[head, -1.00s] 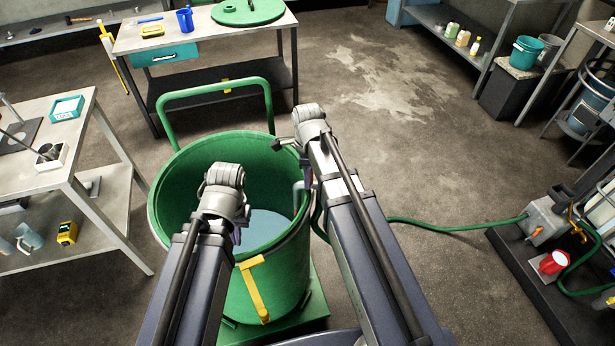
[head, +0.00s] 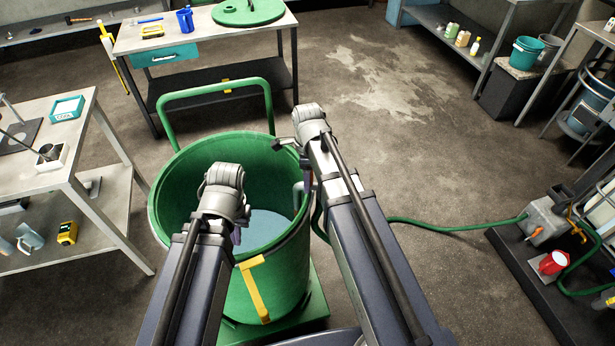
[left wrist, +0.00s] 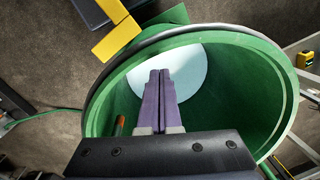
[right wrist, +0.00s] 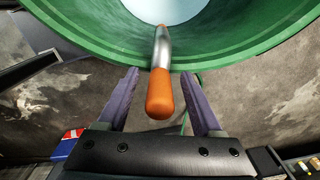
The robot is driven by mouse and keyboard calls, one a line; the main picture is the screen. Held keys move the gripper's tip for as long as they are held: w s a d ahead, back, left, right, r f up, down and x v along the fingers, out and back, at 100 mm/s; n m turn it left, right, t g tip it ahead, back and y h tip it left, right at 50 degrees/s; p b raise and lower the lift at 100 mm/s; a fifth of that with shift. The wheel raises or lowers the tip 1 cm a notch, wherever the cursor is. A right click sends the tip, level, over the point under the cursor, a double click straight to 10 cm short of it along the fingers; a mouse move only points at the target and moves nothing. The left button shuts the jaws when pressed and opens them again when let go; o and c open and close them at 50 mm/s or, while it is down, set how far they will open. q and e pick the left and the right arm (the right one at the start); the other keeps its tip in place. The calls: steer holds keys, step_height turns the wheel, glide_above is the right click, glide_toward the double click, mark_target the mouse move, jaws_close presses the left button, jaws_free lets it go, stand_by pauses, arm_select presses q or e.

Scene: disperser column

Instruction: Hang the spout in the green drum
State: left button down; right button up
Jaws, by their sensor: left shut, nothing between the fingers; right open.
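The spout (right wrist: 162,60) is a grey metal tube with an orange grip, lying across the rim of the green drum (right wrist: 225,52) in the right wrist view. Its orange end is outside the drum; its far end reaches over the inside. In the head view the grey spout (head: 298,193) shows at the drum's right rim. My right gripper (right wrist: 160,76) is open, its purple fingers on either side of the orange grip, apart from it. My left gripper (left wrist: 159,73) is shut and empty over the drum's opening. A small orange piece (left wrist: 121,125) shows inside the drum's wall.
Pale liquid (left wrist: 185,75) is in the drum. A green hose (head: 450,228) runs right across the floor to a grey box (head: 545,220). A steel table (head: 45,165) is at left, and a bench (head: 205,35) with a green lid (head: 247,11) stands behind.

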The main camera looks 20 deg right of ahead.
steer(key=shift+r+p, duration=3.45)
steer(key=shift+r, duration=0.2)
